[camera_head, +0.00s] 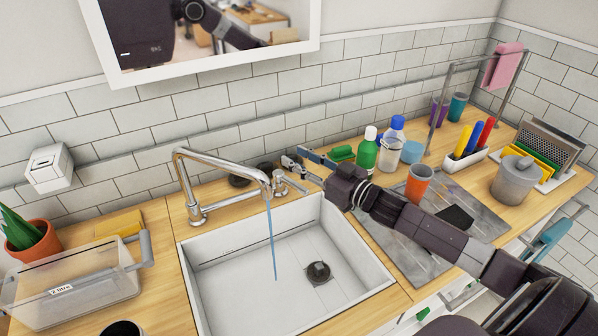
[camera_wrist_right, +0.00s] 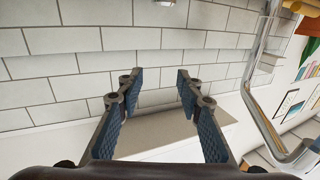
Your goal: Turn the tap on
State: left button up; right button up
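The chrome tap (camera_head: 222,160) stands behind the white sink (camera_head: 205,262), its spout reaching over the basin. A thin blue stream of water (camera_head: 272,243) falls from the spout into the sink. The tap's handle (camera_head: 281,184) is on a separate base right of the spout. My right gripper (camera_head: 299,168) is just above and right of this handle, its fingers pointing left towards the wall. In the right wrist view its blue-padded fingers (camera_wrist_right: 154,88) are spread apart with nothing between them. I cannot tell whether a finger touches the handle. My left gripper is out of view.
Green and blue-capped bottles (camera_head: 367,152) and an orange cup (camera_head: 418,183) stand close to my right arm. A clear plastic box (camera_head: 75,285) and a potted plant (camera_head: 32,238) are at the left. A mirror (camera_head: 210,72) hangs above. The sink basin is mostly clear.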

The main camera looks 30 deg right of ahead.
jog(key=shift+r, duration=0.35)
